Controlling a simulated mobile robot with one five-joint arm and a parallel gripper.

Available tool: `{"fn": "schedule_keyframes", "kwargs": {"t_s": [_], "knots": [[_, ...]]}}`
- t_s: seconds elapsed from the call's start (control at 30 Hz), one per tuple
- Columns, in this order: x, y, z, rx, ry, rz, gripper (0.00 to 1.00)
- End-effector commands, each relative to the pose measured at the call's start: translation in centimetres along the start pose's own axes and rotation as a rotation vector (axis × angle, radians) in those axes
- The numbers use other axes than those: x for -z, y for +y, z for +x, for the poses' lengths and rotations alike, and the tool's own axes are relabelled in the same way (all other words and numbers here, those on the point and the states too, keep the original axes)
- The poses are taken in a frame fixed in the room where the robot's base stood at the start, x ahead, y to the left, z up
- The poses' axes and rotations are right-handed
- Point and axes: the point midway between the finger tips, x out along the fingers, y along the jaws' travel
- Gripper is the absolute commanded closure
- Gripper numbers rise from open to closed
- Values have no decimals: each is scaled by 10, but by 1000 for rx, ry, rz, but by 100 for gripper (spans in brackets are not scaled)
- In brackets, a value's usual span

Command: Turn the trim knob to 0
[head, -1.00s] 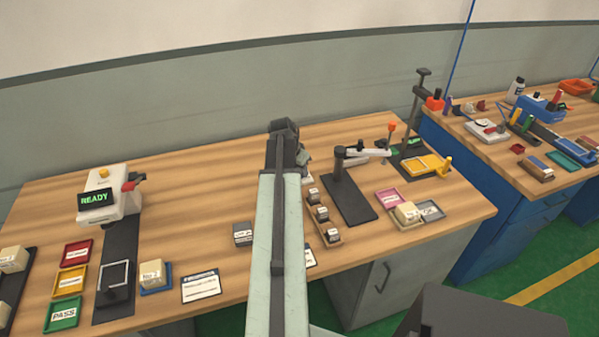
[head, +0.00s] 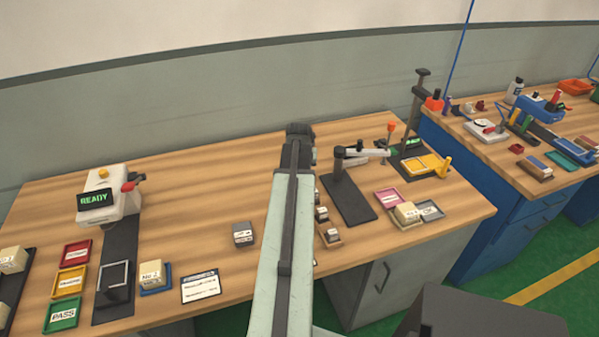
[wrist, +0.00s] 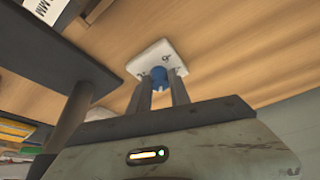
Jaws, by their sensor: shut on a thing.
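A blue knob (wrist: 159,74) sits on a small white base plate (wrist: 146,58) on the wooden bench in the wrist view. My gripper (wrist: 161,82) has one finger on each side of the knob and is shut on it. Small dark marks show on the plate around the knob, but I cannot read a number or the knob's setting. In the head view my gripper (head: 299,130) is at the far part of the bench, and my arm hides the knob and its plate.
A black stand with a jointed arm (head: 350,195) stands close to the right of my arm. Small labelled blocks sit in a brown tray (head: 330,241) beside my arm. A tester with a READY screen (head: 95,199) is at the left. Bare bench (head: 190,215) lies between.

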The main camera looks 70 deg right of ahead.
Motion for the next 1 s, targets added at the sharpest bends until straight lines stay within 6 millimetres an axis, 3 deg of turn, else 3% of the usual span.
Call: {"fn": "schedule_keyframes", "kwargs": {"t_s": [0.5, 1.0], "knots": [[4, 6, 1, 157, 6, -394, 100], [4, 5, 1, 219, 5, -546, 100]]}}
